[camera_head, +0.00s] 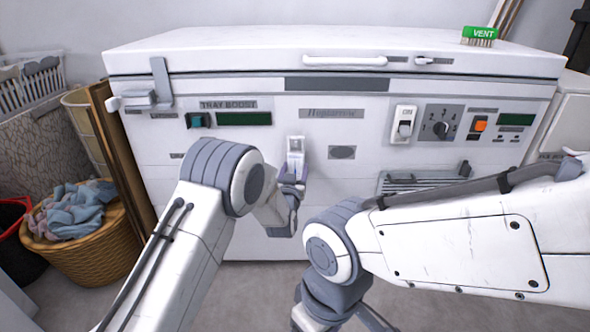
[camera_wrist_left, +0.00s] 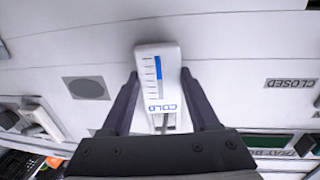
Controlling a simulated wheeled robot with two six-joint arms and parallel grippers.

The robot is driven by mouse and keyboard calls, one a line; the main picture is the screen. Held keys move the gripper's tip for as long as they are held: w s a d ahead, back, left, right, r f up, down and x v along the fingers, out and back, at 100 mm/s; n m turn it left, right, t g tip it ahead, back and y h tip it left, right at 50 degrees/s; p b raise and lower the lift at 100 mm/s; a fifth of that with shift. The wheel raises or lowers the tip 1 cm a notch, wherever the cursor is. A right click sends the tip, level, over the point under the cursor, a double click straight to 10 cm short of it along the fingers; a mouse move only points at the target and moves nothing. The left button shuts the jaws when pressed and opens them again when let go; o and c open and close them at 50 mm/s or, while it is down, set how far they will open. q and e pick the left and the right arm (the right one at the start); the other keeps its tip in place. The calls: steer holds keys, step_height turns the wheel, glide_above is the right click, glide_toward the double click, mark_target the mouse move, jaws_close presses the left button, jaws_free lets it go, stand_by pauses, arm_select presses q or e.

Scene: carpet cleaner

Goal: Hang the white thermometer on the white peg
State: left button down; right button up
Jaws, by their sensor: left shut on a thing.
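The white thermometer (camera_head: 296,146) is upright in front of the white machine's front panel in the head view. In the left wrist view the thermometer (camera_wrist_left: 158,75) shows a blue column, scale marks and the word COLD, upside down. My left gripper (camera_head: 291,180) is shut on its lower part, with one dark finger on each side in the wrist view (camera_wrist_left: 160,100). I cannot tell whether the thermometer touches the panel. I cannot pick out the white peg for certain; it may be hidden behind the thermometer. My right arm shows, but its gripper is out of view.
The machine (camera_head: 230,170) has a switch (camera_head: 404,124), a dial (camera_head: 440,127) and a lid handle (camera_head: 345,61). A grey vent rack (camera_head: 425,182) sticks out at right. A laundry basket (camera_head: 90,245) stands at left. A green VENT brush (camera_head: 480,35) lies on top.

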arm_select(q)
steer(key=shift+f, duration=0.3)
stand_by(0.7)
steer(key=c, duration=0.5)
jaws_free()
steer(key=shift+c, duration=0.2)
steer(key=shift+o, duration=0.8)
steer(key=o, duration=0.4)
